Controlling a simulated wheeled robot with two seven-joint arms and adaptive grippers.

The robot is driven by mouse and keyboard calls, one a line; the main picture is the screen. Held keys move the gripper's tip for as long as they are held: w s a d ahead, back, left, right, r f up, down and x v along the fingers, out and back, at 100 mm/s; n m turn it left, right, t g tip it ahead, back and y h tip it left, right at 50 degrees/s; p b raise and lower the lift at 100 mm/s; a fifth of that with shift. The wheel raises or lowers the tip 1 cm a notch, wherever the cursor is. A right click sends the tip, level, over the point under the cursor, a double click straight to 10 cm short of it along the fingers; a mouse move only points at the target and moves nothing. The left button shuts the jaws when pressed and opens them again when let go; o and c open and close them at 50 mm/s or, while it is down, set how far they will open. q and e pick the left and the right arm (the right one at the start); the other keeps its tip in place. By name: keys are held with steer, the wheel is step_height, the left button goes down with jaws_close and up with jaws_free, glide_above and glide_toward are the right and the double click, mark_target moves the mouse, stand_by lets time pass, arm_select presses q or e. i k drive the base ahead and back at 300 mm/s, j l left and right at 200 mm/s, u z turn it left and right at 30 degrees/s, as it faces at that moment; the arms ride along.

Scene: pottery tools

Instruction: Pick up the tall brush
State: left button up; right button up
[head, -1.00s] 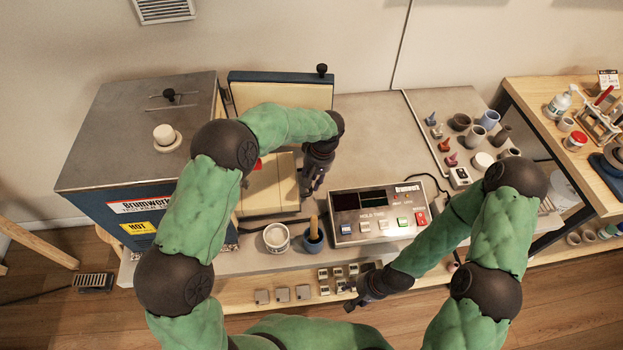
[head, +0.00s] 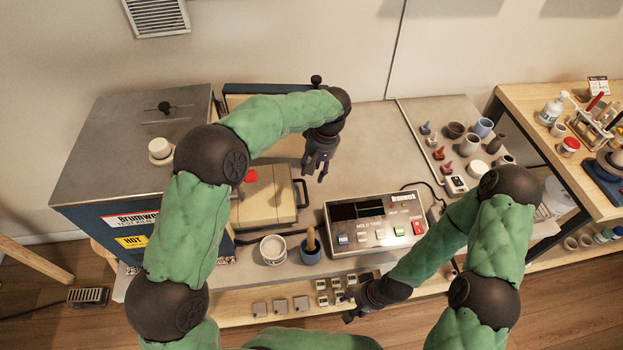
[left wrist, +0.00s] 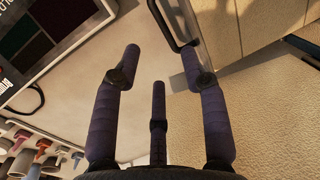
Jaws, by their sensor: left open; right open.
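A wooden-handled tool (head: 311,238), which may be the tall brush, stands upright in a small blue cup (head: 311,254) at the front of the bench; the cup hides its lower end. My left gripper (head: 318,174) is open and empty, above the bench behind and slightly right of the cup. In the left wrist view its fingers (left wrist: 160,60) are spread with nothing between them. My right gripper (head: 350,316) is low at the bench's front edge, right of and nearer than the cup, with its fingers small and partly unclear.
A white cup (head: 273,248) stands left of the blue cup. A control box (head: 375,222) with buttons is close on the right. A beige case (head: 266,203) with a handle lies behind. A kiln (head: 130,165) stands left. Small pots and tools are on the right of the bench.

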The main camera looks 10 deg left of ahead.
mark_target(310, 249)
steer(key=k+l, duration=0.8)
steer(key=l, duration=0.1)
